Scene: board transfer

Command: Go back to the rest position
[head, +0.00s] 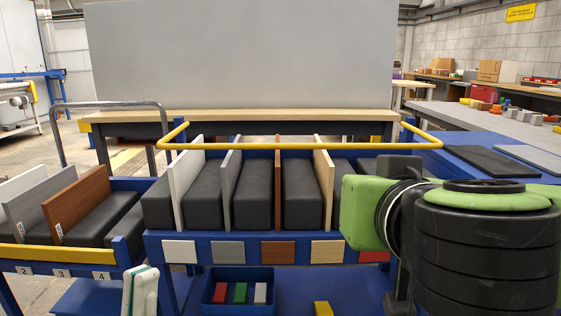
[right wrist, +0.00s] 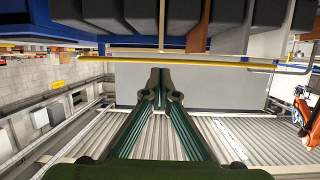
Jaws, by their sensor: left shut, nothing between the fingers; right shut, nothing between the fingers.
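My left gripper (head: 140,290) shows at the lower left of the head view as a pale piece with green edging, cut off by the bottom edge. It is shut and empty, in front of the left rack's right end. My right gripper (right wrist: 158,76) shows in the right wrist view, its dark green fingers together with nothing between them. My green and black right arm fills the lower right of the head view. The centre rack (head: 230,250) holds white, grey, brown and light wood boards upright between black cushions.
The left rack (head: 68,254), labelled 2, 3 and 4, holds white, grey and brown boards. A blue bin (head: 238,274) with red, green and white blocks sits below the centre rack. A grey panel (head: 240,55) stands beyond.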

